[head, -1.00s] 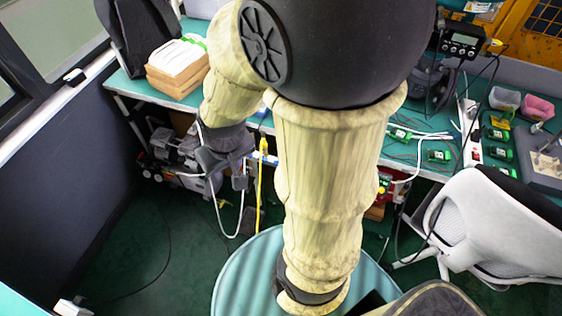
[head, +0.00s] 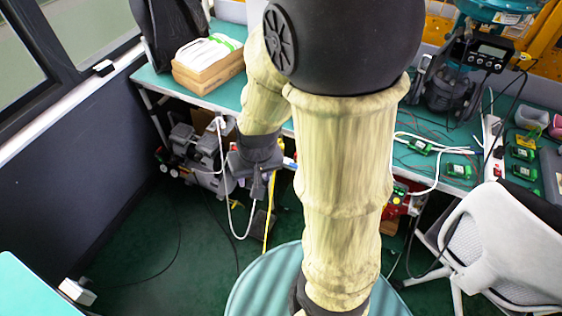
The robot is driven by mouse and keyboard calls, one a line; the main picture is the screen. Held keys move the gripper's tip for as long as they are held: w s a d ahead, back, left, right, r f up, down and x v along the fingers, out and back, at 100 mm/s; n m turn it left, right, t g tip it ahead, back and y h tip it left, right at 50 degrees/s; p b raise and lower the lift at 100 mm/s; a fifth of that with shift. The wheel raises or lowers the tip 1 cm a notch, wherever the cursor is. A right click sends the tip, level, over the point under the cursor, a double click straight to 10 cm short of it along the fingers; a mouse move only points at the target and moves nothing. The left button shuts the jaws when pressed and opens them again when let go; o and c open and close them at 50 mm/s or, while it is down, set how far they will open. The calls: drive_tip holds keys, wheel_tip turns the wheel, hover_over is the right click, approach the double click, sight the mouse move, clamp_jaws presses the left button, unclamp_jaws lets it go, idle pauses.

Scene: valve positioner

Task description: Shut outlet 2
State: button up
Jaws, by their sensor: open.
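My gripper (head: 256,182) is dark grey and hangs below the bench's front edge, left of centre. It is open, with nothing seen between its fingers. A grey machine (head: 195,160), which looks like a compressor, shows behind and to its left under the bench. A white hose or cable loops down close by the gripper; I cannot tell whether they touch. The valve positioner with a small display (head: 488,53) stands at the back right of the bench, far from my gripper. I cannot make out any outlet marked 2; my arm hides the middle of the bench.
A white chair (head: 500,240) stands at the right. A yellow cable (head: 271,208) hangs beside the gripper. A dark cable lies on the mostly clear green floor (head: 150,240) at the left.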

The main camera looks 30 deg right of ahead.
drive_tip(key=w+d+f+m+h+b, duration=0.2)
drive_tip(key=f+b, duration=0.4)
drive_tip(key=f, duration=0.5)
drive_tip(key=w+d+f+m+h+b, duration=0.1)
drive_tip(key=w+f+m+h+b, duration=0.3)
drive_tip(key=f, duration=0.6)
drive_tip(key=w+d+f+m+b, duration=0.1)
drive_tip(key=d+f+b, duration=0.1)
drive_tip(key=f+b, duration=0.7)
drive_tip(key=w+d+f+m+t+h+b, duration=0.2)
drive_tip(key=w+d+f+t+h+b, duration=0.15)
drive_tip(key=f, duration=0.25)
drive_tip(key=w+a+t+h+b, duration=0.1)
drive_tip(key=b, duration=0.1)
drive_tip(key=w+r+t+h+b, duration=0.1)
drive_tip(key=w+t+h+b, duration=0.1)
drive_tip(key=w+a+r+t+h+b, duration=0.1)
drive_tip(key=w+t+h+b, duration=0.1)
drive_tip(key=shift+a+m, duration=0.3)
drive_tip(key=shift+a, duration=0.05)
drive_tip(key=shift+d+b, duration=0.1)
drive_tip(key=shift+b, duration=0.2)
drive_tip(key=b+x, duration=0.1)
drive_tip(key=x, duration=1.6)
drive_tip(key=shift+w+b, duration=0.15)
drive_tip(key=shift+b, duration=0.15)
